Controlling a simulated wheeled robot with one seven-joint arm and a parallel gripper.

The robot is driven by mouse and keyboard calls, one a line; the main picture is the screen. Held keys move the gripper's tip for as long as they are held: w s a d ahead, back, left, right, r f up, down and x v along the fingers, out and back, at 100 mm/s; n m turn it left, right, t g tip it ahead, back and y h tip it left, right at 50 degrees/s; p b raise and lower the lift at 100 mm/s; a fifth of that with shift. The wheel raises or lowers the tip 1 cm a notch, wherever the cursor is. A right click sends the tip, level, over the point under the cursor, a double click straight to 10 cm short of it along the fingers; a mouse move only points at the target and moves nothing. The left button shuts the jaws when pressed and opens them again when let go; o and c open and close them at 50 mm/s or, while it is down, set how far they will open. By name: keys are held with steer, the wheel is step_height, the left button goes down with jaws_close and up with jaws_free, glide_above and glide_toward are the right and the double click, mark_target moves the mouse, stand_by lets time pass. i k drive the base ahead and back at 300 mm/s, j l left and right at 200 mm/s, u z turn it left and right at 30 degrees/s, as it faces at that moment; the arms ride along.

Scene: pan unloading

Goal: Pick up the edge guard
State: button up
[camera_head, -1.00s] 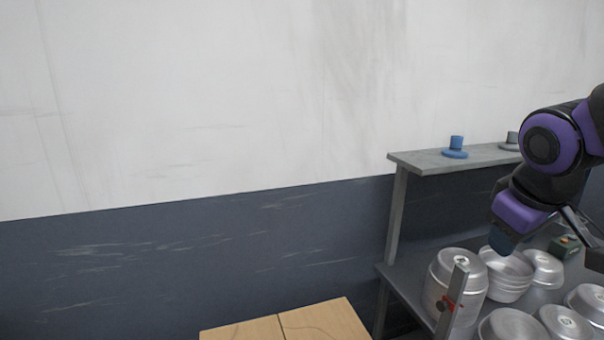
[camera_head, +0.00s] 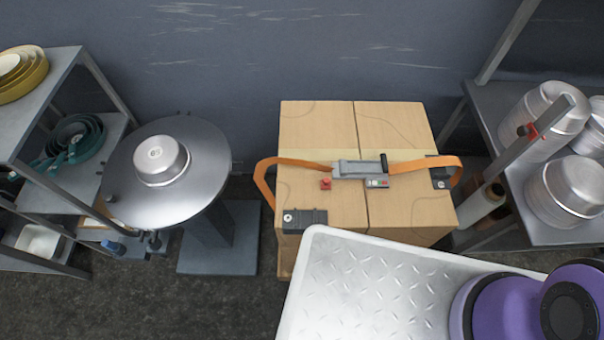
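A dark edge guard (camera_head: 305,219) lies at the front left edge of the cardboard box (camera_head: 315,135), with a pale round spot on it. A second dark edge guard (camera_head: 440,172) is at the box's right edge, partly covered by the orange strap (camera_head: 407,167). The strap runs across the box top through a grey tensioner (camera_head: 358,169) with a black handle, and loops out past both sides. My gripper is out of view; only purple and black links of my arm show at the lower right.
A small red piece (camera_head: 326,184) lies by the tensioner. A round metal turntable (camera_head: 120,192) with an upturned pan (camera_head: 161,160) stands left. A shelf (camera_head: 72,62) is far left; a rack (camera_head: 487,98) with metal pans is right.

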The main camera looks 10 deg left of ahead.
mark_target(296, 221)
steer(key=j+u, duration=0.15)
steer(key=u, duration=0.35)
steer(key=j+u, duration=0.15)
steer(key=u, duration=0.3)
